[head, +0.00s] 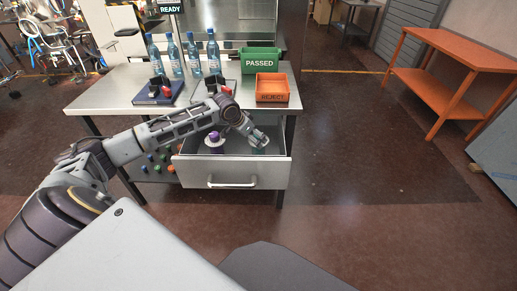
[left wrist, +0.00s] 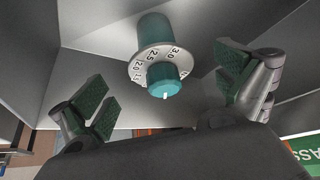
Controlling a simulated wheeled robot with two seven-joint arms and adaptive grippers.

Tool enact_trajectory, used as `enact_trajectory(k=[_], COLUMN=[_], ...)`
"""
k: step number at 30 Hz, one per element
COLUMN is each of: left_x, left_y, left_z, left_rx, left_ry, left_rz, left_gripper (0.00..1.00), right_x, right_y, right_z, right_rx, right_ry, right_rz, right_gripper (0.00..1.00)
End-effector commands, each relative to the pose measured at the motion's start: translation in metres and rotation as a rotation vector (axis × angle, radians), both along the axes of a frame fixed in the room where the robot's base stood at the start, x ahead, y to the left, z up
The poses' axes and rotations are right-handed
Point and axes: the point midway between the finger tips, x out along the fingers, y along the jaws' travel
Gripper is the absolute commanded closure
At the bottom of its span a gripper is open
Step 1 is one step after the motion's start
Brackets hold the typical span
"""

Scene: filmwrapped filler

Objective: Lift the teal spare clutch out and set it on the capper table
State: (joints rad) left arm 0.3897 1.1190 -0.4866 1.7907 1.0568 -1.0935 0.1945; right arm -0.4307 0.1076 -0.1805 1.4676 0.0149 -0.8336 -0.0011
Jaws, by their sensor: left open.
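The open drawer (head: 232,174) sits under the front of the steel-topped table (head: 130,88). In the left wrist view the teal clutch (left wrist: 164,83), with a white numbered dial ring, lies between my open left gripper's fingers (left wrist: 163,92), with visible gaps on both sides. In the head view my left gripper (head: 257,139) reaches down into the right part of the drawer and largely hides the clutch. A purple clutch (head: 214,140) stands in the drawer to the left of it. My right gripper is not in view.
Colored pieces (head: 160,158) show below the table. An orange table (head: 463,60) stands to the right across open floor.

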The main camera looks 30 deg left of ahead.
Motion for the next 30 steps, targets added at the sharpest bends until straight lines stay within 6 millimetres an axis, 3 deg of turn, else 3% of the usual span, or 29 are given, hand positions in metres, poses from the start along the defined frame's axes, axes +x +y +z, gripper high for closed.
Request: enact_trajectory(k=[9,18,26,30], left_x=[0.009,0.009,0.015,0.021], left_y=[-0.003,-0.003,-0.004,-0.006], left_z=[-0.017,-0.017,-0.026,-0.035], left_rx=[0.001,0.001,-0.001,0.000], left_ry=[0.000,0.000,0.001,0.000], left_rz=[-0.002,-0.002,0.000,0.000], left_gripper=[0.01,0.01,0.01,0.01], right_x=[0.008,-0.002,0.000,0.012], right_y=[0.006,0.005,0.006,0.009], right_z=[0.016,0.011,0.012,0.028], right_rx=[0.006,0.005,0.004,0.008], right_ry=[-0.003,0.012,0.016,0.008], right_rz=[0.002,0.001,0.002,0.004], right_gripper=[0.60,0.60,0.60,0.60])
